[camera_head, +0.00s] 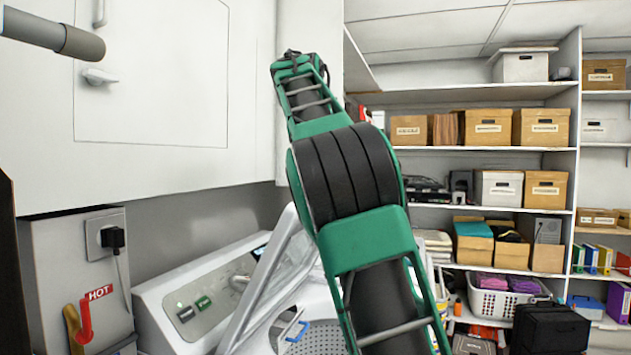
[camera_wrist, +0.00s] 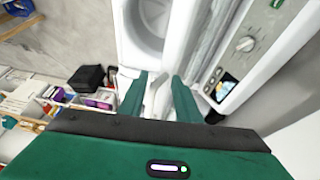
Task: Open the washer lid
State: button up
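The white washer (camera_head: 185,305) stands at the lower left, with its control panel facing up and forward. Its lid (camera_head: 268,285) is raised and tilted, leaning back toward the panel, and the perforated drum (camera_head: 318,338) shows beneath. In the wrist view the lid (camera_wrist: 207,38) shows as a narrow grey-white strip beside the panel, with the drum opening (camera_wrist: 152,18) to its left. My gripper (camera_wrist: 160,78) has its two green fingers spread apart near the washer's side end. A pale shape shows between the fingers; I cannot tell whether they touch it. My arm hides the gripper in the head view.
A white wall cabinet (camera_head: 150,80) hangs above the washer. A grey box with a plug and a red HOT valve (camera_head: 85,318) is at left. Shelves of boxes (camera_head: 490,150) fill the right. In the wrist view, floor (camera_wrist: 60,55) shows at left.

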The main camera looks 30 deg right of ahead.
jog(key=shift+s+a, duration=0.3)
jog(key=shift+a, duration=0.35)
jog(key=shift+s+a, duration=0.3)
jog(key=shift+a, duration=0.3)
jog(key=shift+c, duration=0.2)
